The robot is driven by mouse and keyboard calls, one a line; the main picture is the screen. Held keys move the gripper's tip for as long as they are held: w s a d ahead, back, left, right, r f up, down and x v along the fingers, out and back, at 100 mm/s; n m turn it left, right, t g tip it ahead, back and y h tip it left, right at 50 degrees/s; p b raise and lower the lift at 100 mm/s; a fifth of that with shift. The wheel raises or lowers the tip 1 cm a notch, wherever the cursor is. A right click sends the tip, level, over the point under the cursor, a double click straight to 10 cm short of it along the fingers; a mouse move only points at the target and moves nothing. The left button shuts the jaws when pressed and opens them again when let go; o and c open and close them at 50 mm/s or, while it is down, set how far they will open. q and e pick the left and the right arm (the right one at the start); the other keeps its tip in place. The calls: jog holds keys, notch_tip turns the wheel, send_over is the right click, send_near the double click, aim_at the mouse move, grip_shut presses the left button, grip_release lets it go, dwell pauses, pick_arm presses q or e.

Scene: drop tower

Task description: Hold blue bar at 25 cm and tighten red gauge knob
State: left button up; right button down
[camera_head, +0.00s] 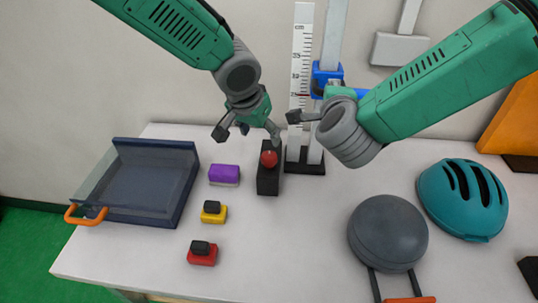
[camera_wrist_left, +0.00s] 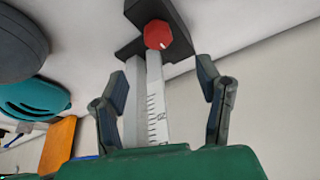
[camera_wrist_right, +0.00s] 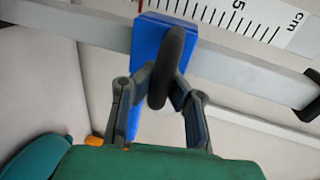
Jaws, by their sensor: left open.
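The red gauge knob (camera_head: 268,158) sits on a black block in front of the upright ruler (camera_head: 302,50). It also shows in the left wrist view (camera_wrist_left: 158,35), beyond and between the fingertips. A red line crosses the ruler beside the slider.
A dark blue tray (camera_head: 188,190) with an orange handle lies left. A purple block (camera_head: 224,174), a yellow block (camera_head: 214,217) and a red block (camera_head: 202,257) stand mid-table. A grey round object (camera_head: 388,232) and a teal helmet (camera_head: 462,198) are right.

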aim_at(268, 154)
pick_arm(q)
jog(key=x, duration=1.1)
jog(key=shift+w+d+f, duration=0.1)
jog(key=shift+w+f, duration=0.05)
jog(key=shift+f, duration=0.05)
jog(key=c, duration=1.1)
